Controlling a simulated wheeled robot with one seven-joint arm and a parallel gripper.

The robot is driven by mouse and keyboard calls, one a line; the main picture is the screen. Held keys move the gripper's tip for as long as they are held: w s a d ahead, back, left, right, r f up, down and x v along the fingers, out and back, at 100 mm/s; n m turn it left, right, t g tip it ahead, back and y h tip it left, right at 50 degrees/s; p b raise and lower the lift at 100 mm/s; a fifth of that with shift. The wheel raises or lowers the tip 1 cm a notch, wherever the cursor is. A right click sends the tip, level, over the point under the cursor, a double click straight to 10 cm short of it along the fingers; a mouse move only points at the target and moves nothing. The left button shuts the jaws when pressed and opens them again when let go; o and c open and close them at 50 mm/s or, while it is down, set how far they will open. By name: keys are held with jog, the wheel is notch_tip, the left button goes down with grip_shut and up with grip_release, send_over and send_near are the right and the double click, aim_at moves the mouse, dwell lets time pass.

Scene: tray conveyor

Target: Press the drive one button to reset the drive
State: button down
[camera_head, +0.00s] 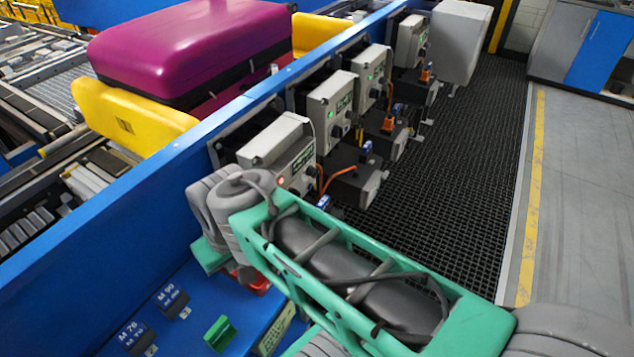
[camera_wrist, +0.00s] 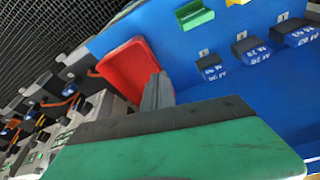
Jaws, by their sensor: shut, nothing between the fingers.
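A row of grey drive boxes runs along the blue conveyor side in the head view. The nearest drive box (camera_head: 278,145) shows a red light (camera_head: 281,181), while the second drive box (camera_head: 331,105) and the third drive box (camera_head: 368,75) show green lights. Which one is drive one cannot be read. My gripper (camera_wrist: 157,92) is shut and empty in the wrist view; in the head view my wrist hides most of it. It is below and in front of the nearest box, apart from it, over the blue panel. Several drive boxes (camera_wrist: 65,135) show at the wrist view's left.
A magenta suitcase (camera_head: 190,45) lies in a yellow tray (camera_head: 130,115) on the conveyor behind the blue rail (camera_head: 110,215). A red part (camera_wrist: 128,72) and a green block (camera_wrist: 194,15) are near the blue panel (camera_wrist: 185,50). Black grating (camera_head: 465,150) is clear at right.

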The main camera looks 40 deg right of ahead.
jog(key=n+t+h+p, duration=0.3)
jog(key=n+t+p, duration=0.3)
jog(key=n, duration=2.7)
send_near(310, 186)
jog(key=s+d+f+t+b, duration=0.1)
jog(key=s+d+f, duration=0.5)
jog(key=f, duration=0.1)
jog(key=shift+w+r, duration=0.15)
jog(key=shift+r, duration=0.1)
jog(key=shift+w+a, duration=0.45)
jog(key=shift+w, duration=0.95)
jog(key=shift+w+a, duration=0.4)
jog(key=shift+w, duration=1.05)
jog(key=shift+w+a, duration=0.45)
jog(key=shift+w, duration=0.95)
